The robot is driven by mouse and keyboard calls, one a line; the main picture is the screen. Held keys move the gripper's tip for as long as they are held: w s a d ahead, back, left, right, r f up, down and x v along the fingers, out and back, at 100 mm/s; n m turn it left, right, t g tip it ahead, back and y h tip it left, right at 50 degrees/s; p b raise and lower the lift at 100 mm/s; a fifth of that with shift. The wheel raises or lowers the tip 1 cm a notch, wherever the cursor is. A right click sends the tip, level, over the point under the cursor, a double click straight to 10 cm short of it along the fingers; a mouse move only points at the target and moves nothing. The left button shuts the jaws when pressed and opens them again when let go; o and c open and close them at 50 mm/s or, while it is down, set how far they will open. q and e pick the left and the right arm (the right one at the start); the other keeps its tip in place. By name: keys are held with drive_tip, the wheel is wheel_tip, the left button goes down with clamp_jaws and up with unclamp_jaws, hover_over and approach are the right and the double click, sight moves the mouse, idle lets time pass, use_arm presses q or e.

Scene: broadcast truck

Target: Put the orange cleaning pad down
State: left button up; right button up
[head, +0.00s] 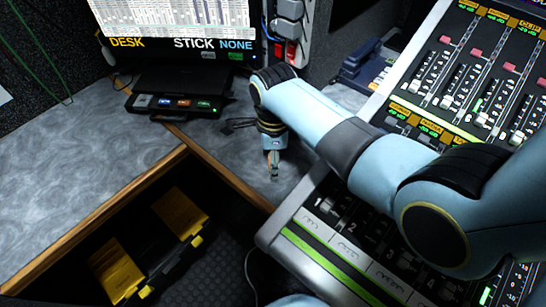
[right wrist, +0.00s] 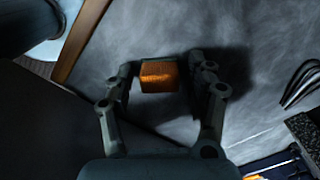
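The orange cleaning pad (right wrist: 159,77) is a small block between the fingertips of my right gripper (right wrist: 162,72) in the right wrist view. The fingers lean inward and look shut on it, with grey counter behind. In the head view my right gripper (head: 273,172) points down over the narrow grey counter strip beside the mixing console; the pad is mostly hidden there by the fingers. I cannot tell whether the pad touches the counter. My left gripper is not in view.
A small button panel (head: 174,104) stands below the monitor (head: 175,20). The mixing console (head: 350,235) is close at the right. An open toolbox with yellow lids (head: 180,213) lies below the wooden counter edge (head: 225,176). The left counter (head: 75,165) is clear. Dark cables lie behind the gripper.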

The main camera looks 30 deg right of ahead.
wheel_tip(320, 180, up, 12)
drive_tip(key=p, duration=0.2)
drive_tip(key=shift+r, duration=0.15)
idle(0.4)
idle(0.4)
